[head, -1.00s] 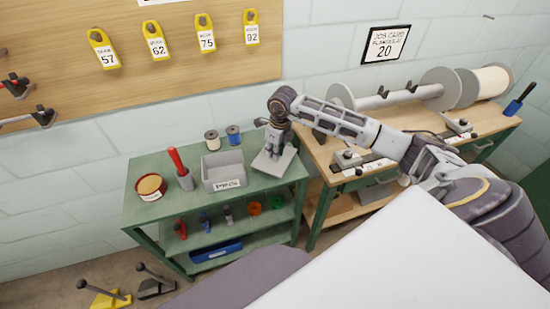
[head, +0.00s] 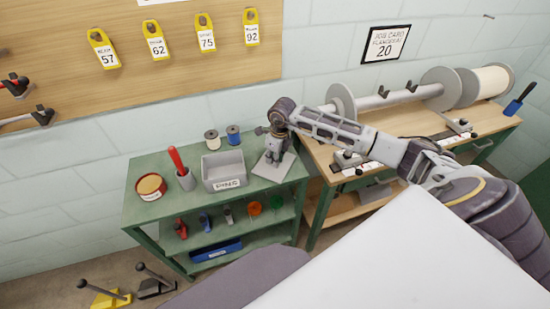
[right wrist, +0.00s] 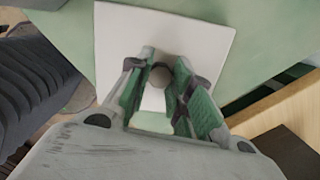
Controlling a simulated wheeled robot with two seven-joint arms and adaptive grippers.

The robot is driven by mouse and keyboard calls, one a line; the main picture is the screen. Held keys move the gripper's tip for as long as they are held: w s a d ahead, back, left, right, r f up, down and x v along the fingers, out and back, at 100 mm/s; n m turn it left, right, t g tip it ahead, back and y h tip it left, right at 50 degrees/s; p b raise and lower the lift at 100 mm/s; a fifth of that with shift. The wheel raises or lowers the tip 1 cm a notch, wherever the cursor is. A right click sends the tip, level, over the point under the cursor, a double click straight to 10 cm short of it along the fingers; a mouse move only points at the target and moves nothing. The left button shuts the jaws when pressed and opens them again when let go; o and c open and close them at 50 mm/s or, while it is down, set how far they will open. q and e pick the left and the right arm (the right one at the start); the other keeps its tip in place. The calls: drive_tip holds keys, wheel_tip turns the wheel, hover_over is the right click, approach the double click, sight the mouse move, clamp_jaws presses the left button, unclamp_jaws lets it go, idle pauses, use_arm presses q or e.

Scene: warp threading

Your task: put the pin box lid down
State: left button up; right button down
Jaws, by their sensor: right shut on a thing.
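The pin box lid (head: 268,172) is a flat grey plate with a knob, at the right end of the green cart's top. It also shows as a pale square in the right wrist view (right wrist: 200,38). My right gripper (head: 277,152) points down over it, its fingers around the round knob in the right wrist view (right wrist: 160,76). The lid looks nearly level; whether it touches the cart top I cannot tell. The grey pin box (head: 224,171) stands open just left of the lid. My left gripper is not in view.
The green cart (head: 150,213) also carries a red-rimmed round tin (head: 150,187), a cup with a red-handled tool (head: 185,180) and two spools at the back. A wooden bench (head: 325,157) with a roller stands close on the right. The wall is behind.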

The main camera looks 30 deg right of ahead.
drive_tip(key=c, duration=1.3)
unclamp_jaws()
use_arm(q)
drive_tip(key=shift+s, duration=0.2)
use_arm(e)
drive_tip(key=shift+o, duration=0.2)
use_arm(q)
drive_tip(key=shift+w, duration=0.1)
use_arm(e)
drive_tip(key=shift+r, duration=0.65)
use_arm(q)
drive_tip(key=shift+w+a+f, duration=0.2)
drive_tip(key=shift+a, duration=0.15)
use_arm(e)
wheel_tip(320, 180, up, 11)
drive_tip(key=s, duration=0.1)
drive_tip(key=shift+s+d, duration=0.15)
drive_tip(key=shift+d, duration=0.15)
